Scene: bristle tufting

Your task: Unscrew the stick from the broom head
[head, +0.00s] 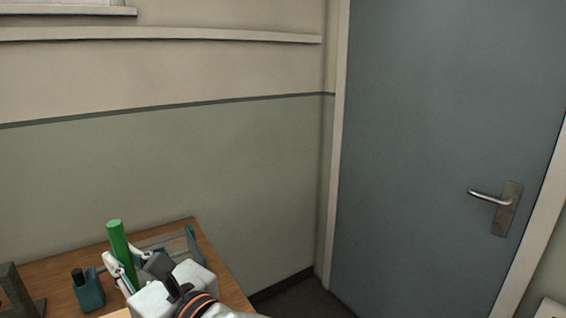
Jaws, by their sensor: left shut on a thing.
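A bright green stick (117,240) stands nearly upright, leaning slightly, over the wooden table at the lower left of the head view. My left gripper (126,259) is shut on the stick, with its pale fingers on either side of it below the top. The lower part of the stick is hidden behind the gripper and its white body. I cannot make out the broom head. My right gripper is not in view.
The wooden table (62,272) ends near the wall. On it are a teal holder (90,294) with a dark top piece, a dark upright block (14,292) at the left edge, and a grey frame (165,241) behind the stick. A blue-grey door (430,130) stands at right.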

